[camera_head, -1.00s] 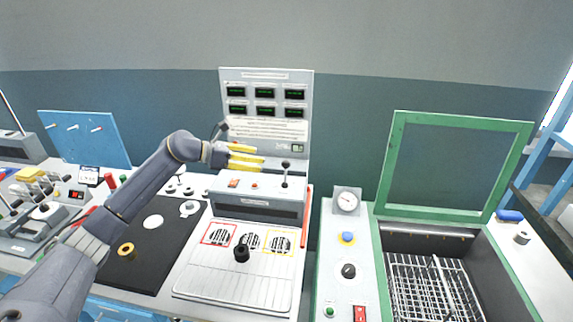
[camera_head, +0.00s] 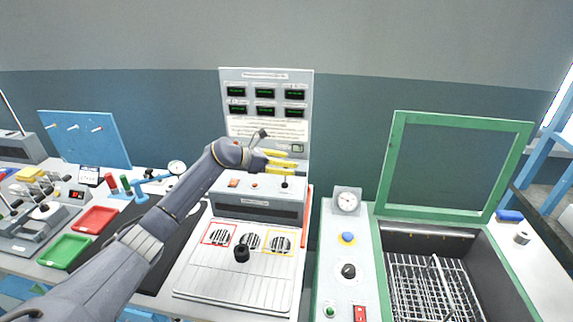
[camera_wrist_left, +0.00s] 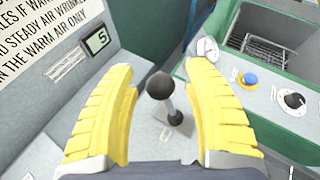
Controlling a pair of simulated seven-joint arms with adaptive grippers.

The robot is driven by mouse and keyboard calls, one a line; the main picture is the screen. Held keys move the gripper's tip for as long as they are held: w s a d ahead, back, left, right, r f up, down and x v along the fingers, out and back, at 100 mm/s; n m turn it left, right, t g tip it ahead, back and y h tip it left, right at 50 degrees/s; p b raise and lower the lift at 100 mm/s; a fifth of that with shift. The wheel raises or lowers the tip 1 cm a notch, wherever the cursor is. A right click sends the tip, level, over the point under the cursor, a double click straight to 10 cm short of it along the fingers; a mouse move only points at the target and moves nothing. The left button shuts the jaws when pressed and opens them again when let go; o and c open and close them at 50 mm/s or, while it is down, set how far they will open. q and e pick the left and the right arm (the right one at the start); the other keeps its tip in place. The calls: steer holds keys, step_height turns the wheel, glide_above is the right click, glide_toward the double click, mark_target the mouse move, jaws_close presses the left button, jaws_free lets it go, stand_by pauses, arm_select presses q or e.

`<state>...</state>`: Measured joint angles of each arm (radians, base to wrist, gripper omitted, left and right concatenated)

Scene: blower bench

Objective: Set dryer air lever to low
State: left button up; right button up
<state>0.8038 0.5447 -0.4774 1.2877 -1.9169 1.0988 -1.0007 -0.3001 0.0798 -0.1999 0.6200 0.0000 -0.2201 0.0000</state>
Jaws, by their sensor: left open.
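The dryer air lever, a short stalk with a black ball knob (camera_wrist_left: 160,87), stands on the sloped grey top of the blower unit (camera_head: 257,210). My left gripper (camera_head: 292,160) is open at the right end of that top, with its yellow fingers covering the knob in the head view. In the left wrist view my left gripper (camera_wrist_left: 160,72) has one finger on each side of the knob, with a gap on both sides. The lever's lower end (camera_head: 284,185) shows just under the fingers. The right gripper is not in view.
A panel with several green displays (camera_head: 267,105) rises behind the lever. A green-framed basin (camera_head: 455,215) and a control strip with a blue button (camera_head: 347,238) lie to the right. Red (camera_head: 96,219) and green (camera_head: 64,250) trays lie to the left.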

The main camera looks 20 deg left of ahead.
arm_select(q)
jaws_close()
stand_by(0.5)
